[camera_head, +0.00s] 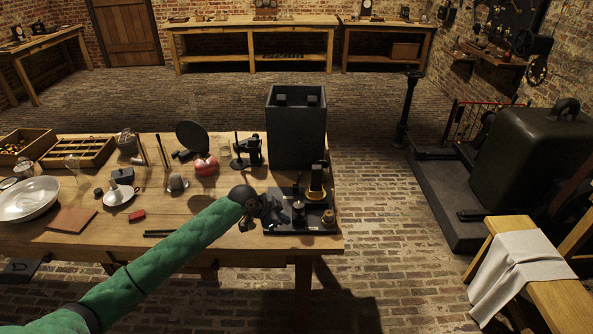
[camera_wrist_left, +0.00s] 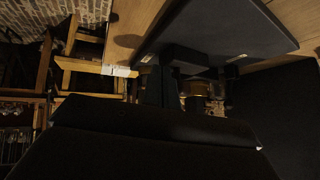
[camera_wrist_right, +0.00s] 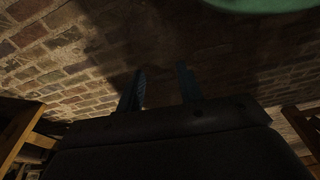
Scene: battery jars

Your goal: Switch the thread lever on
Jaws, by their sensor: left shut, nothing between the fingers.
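A small apparatus on a flat black base (camera_head: 300,228) stands at the right front corner of the wooden table, with dark and brass-coloured posts on it. I cannot make out which small part is the thread lever. My left gripper (camera_head: 286,214) reaches over the base's left part; it is dark against dark, and I cannot tell whether it touches anything. In the left wrist view its fingers (camera_wrist_left: 162,88) are shut and empty, with small brass parts beyond. My right gripper (camera_wrist_right: 162,88) shows only in the right wrist view, open and empty above the brick floor.
A tall dark box (camera_head: 297,130) stands right behind the apparatus. A black stand (camera_head: 247,150), a red round object (camera_head: 206,166) and a metal bowl (camera_head: 29,199) are farther left on the table (camera_head: 190,226). A bench with a white cloth (camera_head: 517,268) is at right.

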